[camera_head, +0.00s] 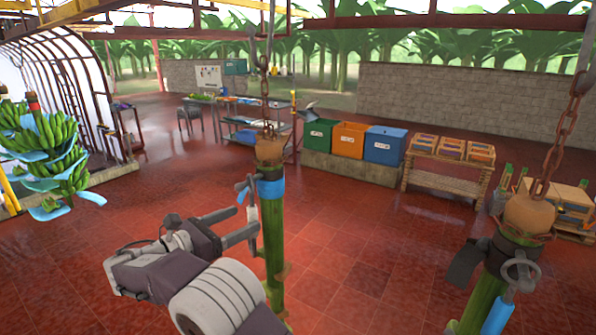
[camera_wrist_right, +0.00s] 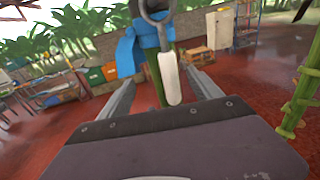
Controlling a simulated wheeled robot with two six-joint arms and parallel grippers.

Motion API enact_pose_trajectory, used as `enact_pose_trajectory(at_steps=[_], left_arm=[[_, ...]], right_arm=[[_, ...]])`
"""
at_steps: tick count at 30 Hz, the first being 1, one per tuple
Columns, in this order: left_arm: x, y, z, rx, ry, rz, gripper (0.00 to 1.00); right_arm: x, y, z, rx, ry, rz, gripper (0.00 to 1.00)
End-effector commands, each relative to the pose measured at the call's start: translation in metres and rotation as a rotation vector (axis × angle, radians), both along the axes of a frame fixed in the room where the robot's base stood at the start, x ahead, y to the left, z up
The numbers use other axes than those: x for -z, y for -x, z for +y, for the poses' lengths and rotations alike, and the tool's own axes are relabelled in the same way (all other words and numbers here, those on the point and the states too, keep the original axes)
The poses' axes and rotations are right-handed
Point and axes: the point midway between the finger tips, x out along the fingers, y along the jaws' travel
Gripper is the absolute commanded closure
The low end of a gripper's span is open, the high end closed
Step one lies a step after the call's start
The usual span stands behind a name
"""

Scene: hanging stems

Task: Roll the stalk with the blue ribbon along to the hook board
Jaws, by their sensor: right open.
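The stalk with the blue ribbon (camera_head: 273,235) hangs upright from a chain in the middle of the head view. I cannot identify the hook board with certainty. My left gripper is out of view.
A green banana bunch (camera_head: 55,150) hangs at the left. Coloured bins (camera_head: 350,140) and a crate table (camera_head: 445,182) stand behind. The red floor between is clear.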

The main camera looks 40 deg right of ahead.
Motion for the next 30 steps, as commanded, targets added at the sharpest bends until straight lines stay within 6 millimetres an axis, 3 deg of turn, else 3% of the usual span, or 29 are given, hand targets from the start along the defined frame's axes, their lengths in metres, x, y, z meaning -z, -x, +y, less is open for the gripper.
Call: enact_pose_trajectory(at_steps=[2,7,19,24,30], left_arm=[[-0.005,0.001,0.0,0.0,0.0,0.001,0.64],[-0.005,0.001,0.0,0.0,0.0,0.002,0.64],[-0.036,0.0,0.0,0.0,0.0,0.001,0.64],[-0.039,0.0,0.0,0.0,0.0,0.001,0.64],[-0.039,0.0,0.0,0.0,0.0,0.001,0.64]], right_arm=[[-0.015,-0.001,0.006,0.004,0.043,0.0,0.27],[-0.017,-0.001,0.003,0.008,0.055,-0.002,0.27],[-0.019,-0.015,-0.07,0.01,0.051,-0.001,0.27],[-0.017,-0.018,-0.083,0.008,0.051,-0.002,0.27],[-0.015,-0.018,-0.084,0.007,0.049,-0.003,0.27]])
